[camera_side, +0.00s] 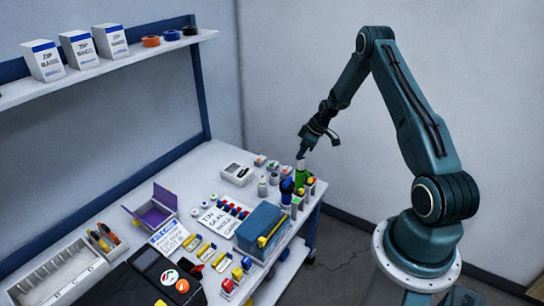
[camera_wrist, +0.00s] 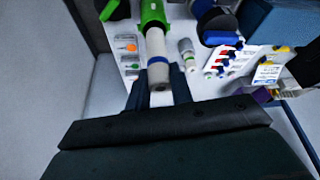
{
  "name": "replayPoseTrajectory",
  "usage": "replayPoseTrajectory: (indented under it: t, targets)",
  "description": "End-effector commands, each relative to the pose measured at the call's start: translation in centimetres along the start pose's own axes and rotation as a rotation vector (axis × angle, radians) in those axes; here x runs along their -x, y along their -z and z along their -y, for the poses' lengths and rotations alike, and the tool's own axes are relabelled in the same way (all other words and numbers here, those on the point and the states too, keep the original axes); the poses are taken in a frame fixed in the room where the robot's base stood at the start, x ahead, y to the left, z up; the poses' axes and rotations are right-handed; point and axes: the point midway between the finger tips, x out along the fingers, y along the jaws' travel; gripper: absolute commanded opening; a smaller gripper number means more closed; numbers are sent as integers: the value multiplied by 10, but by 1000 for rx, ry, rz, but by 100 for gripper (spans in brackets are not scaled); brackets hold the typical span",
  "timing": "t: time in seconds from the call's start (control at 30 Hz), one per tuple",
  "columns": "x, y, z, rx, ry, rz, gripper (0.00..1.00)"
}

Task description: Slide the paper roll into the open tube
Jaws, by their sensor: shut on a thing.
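A white paper roll (camera_wrist: 156,44) with a blue band is held between the two dark fingers of my gripper (camera_wrist: 160,88) in the wrist view. In the side view, my gripper (camera_side: 303,153) is above the table's right end, with the white roll (camera_side: 301,164) pointing down below it. The green tube (camera_wrist: 152,14) is at the roll's far end in the wrist view, and the green tube (camera_side: 301,179) is directly below the roll in the side view. The roll's end meets the green opening; how far inside it is, I cannot tell.
Blue-capped bottles (camera_side: 287,187) stand close left of the tube. A small white bottle (camera_wrist: 187,50) is just right of the roll. The table's right edge is near.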

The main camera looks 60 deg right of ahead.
Motion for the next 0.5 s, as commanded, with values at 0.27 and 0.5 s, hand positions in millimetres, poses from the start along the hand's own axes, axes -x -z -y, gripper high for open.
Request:
replayPoseTrajectory:
  t: [0.27, 0.5]
  targets:
    - [-2, -1, 0, 0, 0, 0, 2]
    - [-5, -2, 0, 0, 0, 0, 2]
